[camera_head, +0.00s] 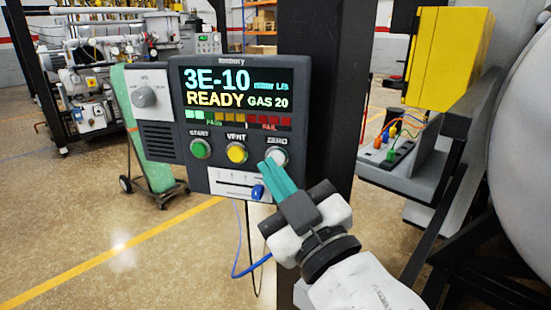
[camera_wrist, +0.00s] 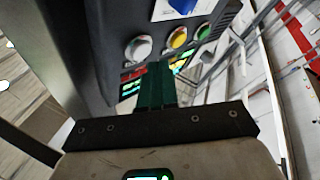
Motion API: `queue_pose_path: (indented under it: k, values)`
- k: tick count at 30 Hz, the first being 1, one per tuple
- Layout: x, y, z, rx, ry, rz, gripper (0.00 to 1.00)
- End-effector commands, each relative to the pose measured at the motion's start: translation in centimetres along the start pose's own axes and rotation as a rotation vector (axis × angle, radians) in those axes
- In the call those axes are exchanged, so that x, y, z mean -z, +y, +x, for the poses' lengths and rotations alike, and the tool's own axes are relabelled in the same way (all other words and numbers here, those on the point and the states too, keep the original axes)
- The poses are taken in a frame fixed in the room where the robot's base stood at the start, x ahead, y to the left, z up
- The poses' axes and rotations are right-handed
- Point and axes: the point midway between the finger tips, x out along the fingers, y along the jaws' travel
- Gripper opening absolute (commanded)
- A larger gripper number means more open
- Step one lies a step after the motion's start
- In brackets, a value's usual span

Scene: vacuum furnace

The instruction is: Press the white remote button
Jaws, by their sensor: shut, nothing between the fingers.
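The white button (camera_head: 283,152), under the label ZERO, is at the right end of a button row on a dark control panel (camera_head: 211,78). My gripper (camera_head: 268,165) has teal fingers, shut and empty, with the tips just in front of and below this button, partly covering it. In the wrist view the white button (camera_wrist: 138,47) lies just beyond the fingertips (camera_wrist: 151,66). Whether they touch cannot be told. A yellow VENT button (camera_head: 237,152) and a green START button (camera_head: 200,149) sit to the left, also seen in the wrist view (camera_wrist: 178,38).
A blue slider knob (camera_head: 257,191) sits on a white strip below the buttons. A grey knob (camera_head: 144,97) is on the panel's left box. A dark post (camera_head: 315,80) stands behind the panel. A yellow box (camera_head: 448,55) and a large grey cylinder (camera_head: 522,150) are at right.

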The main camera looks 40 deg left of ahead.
Motion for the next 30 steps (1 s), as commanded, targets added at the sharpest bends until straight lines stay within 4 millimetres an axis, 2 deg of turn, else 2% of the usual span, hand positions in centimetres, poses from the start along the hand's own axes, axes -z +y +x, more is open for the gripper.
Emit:
queue_pose_path:
  k: [30]
  values:
    - [-0.37, 0.43, 0.60, 0.000, 0.000, 0.000, 0.00]
